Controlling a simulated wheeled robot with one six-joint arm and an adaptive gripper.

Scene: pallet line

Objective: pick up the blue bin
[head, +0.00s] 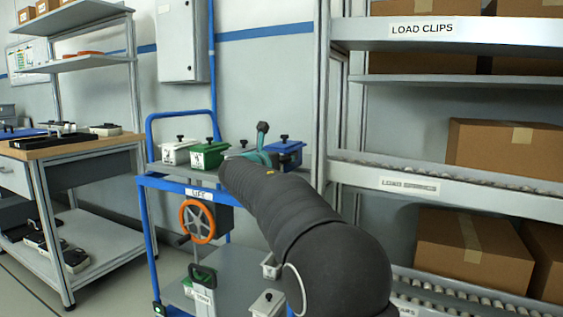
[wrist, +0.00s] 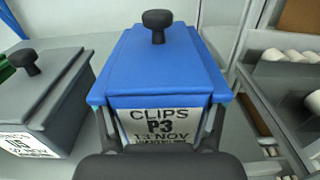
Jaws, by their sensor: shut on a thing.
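The blue bin (head: 287,152) has a dark knob on its lid and sits at the right end of the row on the top shelf of the blue-framed cart (head: 181,183). In the wrist view the blue bin (wrist: 160,70) fills the middle, with a white front label reading CLIPS P3 13 NOV. My gripper (wrist: 160,122) is shut on it, one finger at each side of the label end. In the head view my arm hides much of the gripper (head: 268,157). I cannot tell whether the bin is clear of the shelf.
A white bin (head: 178,152), a green bin (head: 209,154) and a grey bin (head: 240,148) stand left of it. The grey bin (wrist: 45,95) is close beside it in the wrist view. A rack upright (head: 321,95) and roller shelves with cartons (head: 470,245) stand right.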

